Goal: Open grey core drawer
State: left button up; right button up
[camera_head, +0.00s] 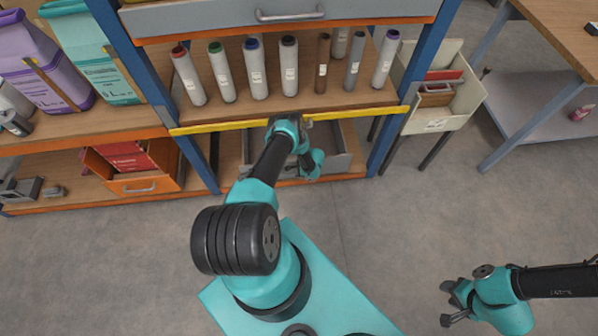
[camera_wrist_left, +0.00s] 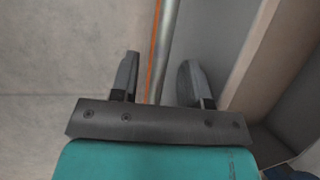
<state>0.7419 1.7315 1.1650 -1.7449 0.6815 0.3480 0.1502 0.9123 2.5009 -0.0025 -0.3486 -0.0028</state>
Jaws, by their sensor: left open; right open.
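A grey drawer (camera_head: 338,158) sits low in the shelf rack, under the yellow-edged shelf; my left arm hides much of it. My left gripper (camera_head: 313,168) is at its front, fingers mostly hidden in the head view. In the left wrist view my left gripper (camera_wrist_left: 157,82) is open, with a pale metal bar (camera_wrist_left: 167,40) and a thin orange edge running between its fingers. A grey panel (camera_wrist_left: 205,35) lies to the right of the bar. I cannot tell whether the fingers touch anything. My right gripper (camera_head: 452,303) is open and empty over the floor at lower right.
Several capped grey tubes (camera_head: 253,68) and a brown one stand on the shelf above. Another grey drawer front (camera_head: 230,14) with a handle is at the top. An orange bin (camera_head: 145,180) is left, a cream bin (camera_head: 440,115) right. The grey floor (camera_head: 400,230) in front is clear.

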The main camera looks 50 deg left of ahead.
pick_arm(q)
jog(key=shift+c, duration=0.4)
grip_shut()
